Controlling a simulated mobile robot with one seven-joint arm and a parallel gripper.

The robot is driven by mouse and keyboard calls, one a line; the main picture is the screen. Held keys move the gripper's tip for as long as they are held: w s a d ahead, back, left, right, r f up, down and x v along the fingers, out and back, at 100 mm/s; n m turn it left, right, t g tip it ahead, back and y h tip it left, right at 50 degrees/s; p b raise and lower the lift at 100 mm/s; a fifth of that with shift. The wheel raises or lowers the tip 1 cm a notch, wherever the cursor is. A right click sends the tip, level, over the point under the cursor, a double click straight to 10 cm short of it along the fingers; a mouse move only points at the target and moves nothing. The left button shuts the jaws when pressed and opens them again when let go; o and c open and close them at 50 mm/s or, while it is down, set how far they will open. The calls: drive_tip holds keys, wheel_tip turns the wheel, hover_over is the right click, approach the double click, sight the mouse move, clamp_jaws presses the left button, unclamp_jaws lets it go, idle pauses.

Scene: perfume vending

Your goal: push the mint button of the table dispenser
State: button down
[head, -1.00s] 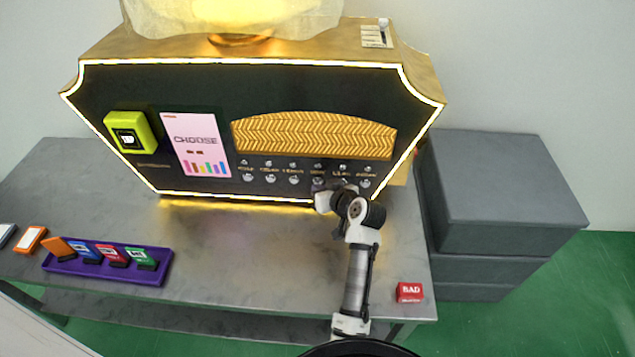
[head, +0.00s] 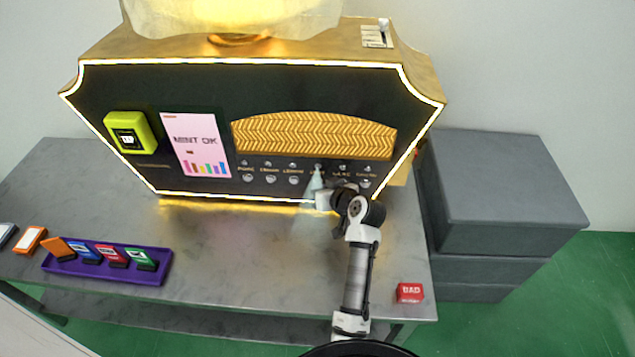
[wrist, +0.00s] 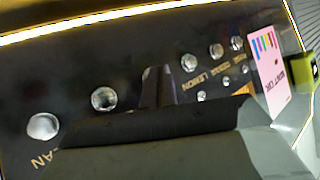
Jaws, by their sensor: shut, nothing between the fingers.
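The table dispenser (head: 110,95) has a black front edged with a lit strip and a row of round silver buttons. Its screen (head: 194,140) reads "MINT OK"; it also shows in the wrist view (wrist: 272,75). A pale mist fans downward at the fourth button position, right of the lemon button (head: 294,180). My gripper (head: 322,199) is at the lower edge of the button row, beside the mist. In the wrist view its shut, empty fingertips (wrist: 158,85) are at the panel, between the lemon button (wrist: 189,62) and another button (wrist: 104,98). They hide the button there; contact cannot be told.
A purple tray (head: 62,267) with several coloured cards lies at the left front of the grey table (head: 225,255). A red block marked "BAD" (head: 410,292) sits at the right front. Grey boxes (head: 505,190) stand to the right. The table's middle is clear.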

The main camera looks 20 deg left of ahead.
drive_tip(key=shift+s+d, duration=0.2)
drive_tip(key=shift+s, duration=0.5)
drive_tip(key=shift+s+d+p, duration=0.25)
drive_tip(key=shift+s, duration=0.55)
drive_tip(key=shift+s+d+p, duration=0.2)
drive_tip(key=shift+s, duration=0.6)
drive_tip(key=shift+s+d+p, duration=0.25)
drive_tip(key=shift+s, duration=0.55)
